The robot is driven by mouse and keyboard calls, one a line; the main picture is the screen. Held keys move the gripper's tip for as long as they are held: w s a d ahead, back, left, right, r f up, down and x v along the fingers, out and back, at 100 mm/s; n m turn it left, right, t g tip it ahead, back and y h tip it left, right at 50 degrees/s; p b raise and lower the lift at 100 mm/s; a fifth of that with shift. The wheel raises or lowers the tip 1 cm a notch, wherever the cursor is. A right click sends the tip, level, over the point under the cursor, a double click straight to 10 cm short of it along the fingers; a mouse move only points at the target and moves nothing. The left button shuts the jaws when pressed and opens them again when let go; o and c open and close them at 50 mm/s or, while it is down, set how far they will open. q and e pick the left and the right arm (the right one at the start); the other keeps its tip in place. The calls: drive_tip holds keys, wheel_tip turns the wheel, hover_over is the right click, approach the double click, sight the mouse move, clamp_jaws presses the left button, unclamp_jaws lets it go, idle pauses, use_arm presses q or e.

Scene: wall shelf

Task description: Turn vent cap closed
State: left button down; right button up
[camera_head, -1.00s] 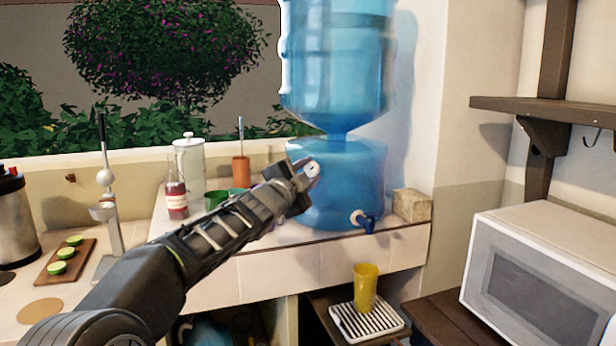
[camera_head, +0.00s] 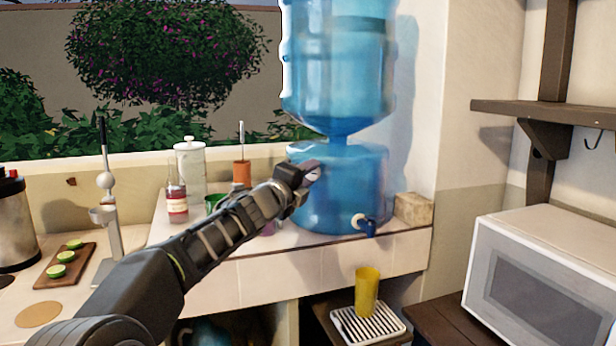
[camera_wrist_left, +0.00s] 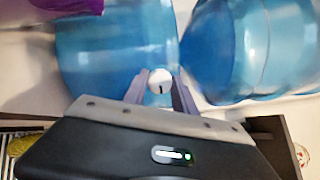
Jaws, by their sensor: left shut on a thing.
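The white vent cap (camera_wrist_left: 159,82) is on the front of the blue dispenser (camera_head: 345,205), with a short dark mark on its face in the left wrist view. My left gripper (camera_head: 310,172) reaches the upper part of the dispenser and is shut on the cap. In the left wrist view, its two fingers (camera_wrist_left: 160,90) stand on either side of the cap. In the head view, the fingers cover most of the cap, and only a pale bit shows. My right gripper is out of view.
A large blue bottle (camera_head: 340,80) sits on top. Bottles and a green cup stand left of the dispenser, close to my left arm.

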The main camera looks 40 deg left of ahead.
use_arm(q)
drive_tip(key=shift+m, duration=0.3)
drive_tip(key=c, duration=1)
unclamp_jaws()
drive_tip(key=s, duration=0.5)
drive_tip(key=s+d+b, duration=0.1)
drive_tip(key=s, duration=0.1)
drive_tip(key=shift+s+d+f, duration=0.1)
drive_tip(key=shift+s+f, duration=0.15)
drive_tip(key=shift+s, duration=0.1)
